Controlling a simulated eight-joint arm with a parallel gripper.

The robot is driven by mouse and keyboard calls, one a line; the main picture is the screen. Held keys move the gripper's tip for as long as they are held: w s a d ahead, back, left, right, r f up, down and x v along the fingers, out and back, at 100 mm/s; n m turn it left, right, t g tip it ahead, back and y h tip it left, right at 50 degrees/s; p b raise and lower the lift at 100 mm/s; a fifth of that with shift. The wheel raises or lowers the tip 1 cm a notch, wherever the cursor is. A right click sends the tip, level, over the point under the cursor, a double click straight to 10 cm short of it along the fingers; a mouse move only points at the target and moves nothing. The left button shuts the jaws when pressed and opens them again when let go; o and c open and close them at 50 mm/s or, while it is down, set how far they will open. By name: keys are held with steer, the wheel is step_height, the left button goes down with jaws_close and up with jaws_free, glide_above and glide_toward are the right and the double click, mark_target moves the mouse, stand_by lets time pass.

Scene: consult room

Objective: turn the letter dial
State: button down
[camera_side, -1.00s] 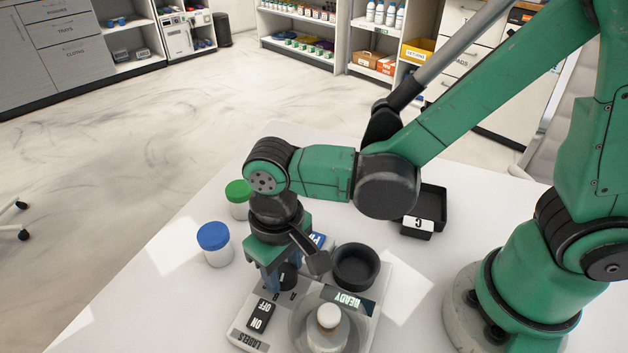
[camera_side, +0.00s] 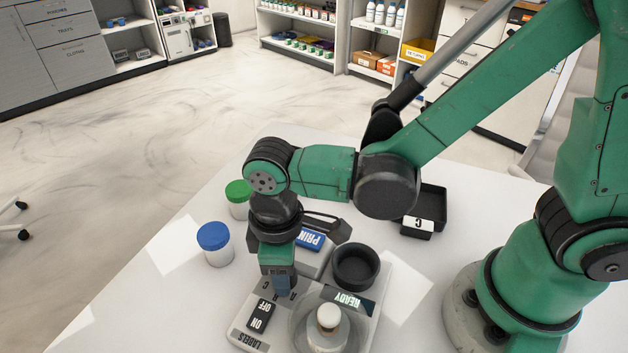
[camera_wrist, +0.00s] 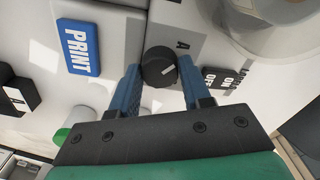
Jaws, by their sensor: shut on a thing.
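The letter dial (camera_wrist: 160,66) is a round black knob with a white pointer line, on the pale label machine (camera_side: 238,337). A printed letter A is beside it in the wrist view. The pointer line slants to the right there; I cannot tell exactly which letter it meets. My gripper (camera_wrist: 160,84) has its blue fingers on either side of the dial and is shut on it. In the side view my gripper (camera_side: 284,288) points straight down at the machine and hides the dial.
A blue PRINT button (camera_side: 311,240), black ON/OFF switch (camera_side: 261,316), READY display (camera_side: 348,301) and black round cup (camera_side: 356,266) are close around. Blue-lidded (camera_side: 214,245) and green-lidded (camera_side: 238,197) jars and a black tray (camera_side: 432,204) are farther off.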

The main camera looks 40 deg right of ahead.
stand_by(0.4)
steer(key=shift+c, duration=2)
jaws_free()
steer(key=shift+r, duration=2.8)
steer(key=w+d+r+m+t, duration=0.1)
steer(key=d+r+m+t, duration=0.1)
steer(key=d, duration=0.6)
steer(key=w+d+r+m+t, duration=0.1)
steer(key=d+r+m+t, duration=0.1)
steer(key=d+m+t, duration=0.3)
steer(key=d+m, duration=0.2)
steer(key=d, duration=0.1)
steer(key=shift+d+r, duration=0.3)
